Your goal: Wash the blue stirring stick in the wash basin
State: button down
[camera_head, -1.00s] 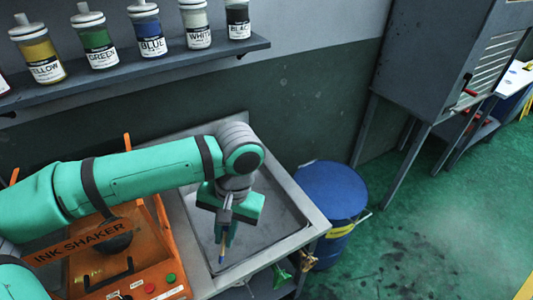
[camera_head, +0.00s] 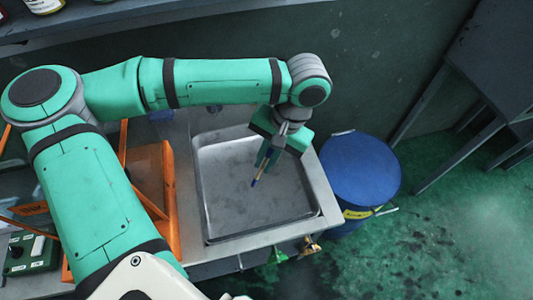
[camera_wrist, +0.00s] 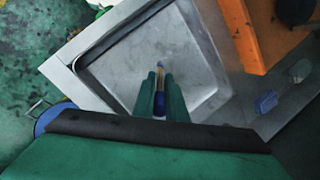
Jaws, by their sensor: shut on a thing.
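The wash basin (camera_head: 222,205) is a square grey metal sink set in a pale counter; no water is clearly visible in it. My gripper (camera_head: 264,158) points down over the basin's back right part.
An orange frame (camera_head: 170,205) stands at the basin's left. A blue drum (camera_head: 360,168) stands close at its right. Gold (camera_head: 308,247) and green (camera_head: 278,256) valve handles stick out under the front edge. The wall is behind, with a shelf (camera_head: 105,14) at the upper left.

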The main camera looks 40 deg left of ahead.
notch_tip(320, 180, down, 12)
jog(key=shift+r, duration=0.2)
dwell(0.9)
jog(key=shift+s, duration=0.1)
dwell(1.4)
jog(key=shift+r, duration=0.1)
dwell(0.5)
jog(key=shift+r, duration=5.8)
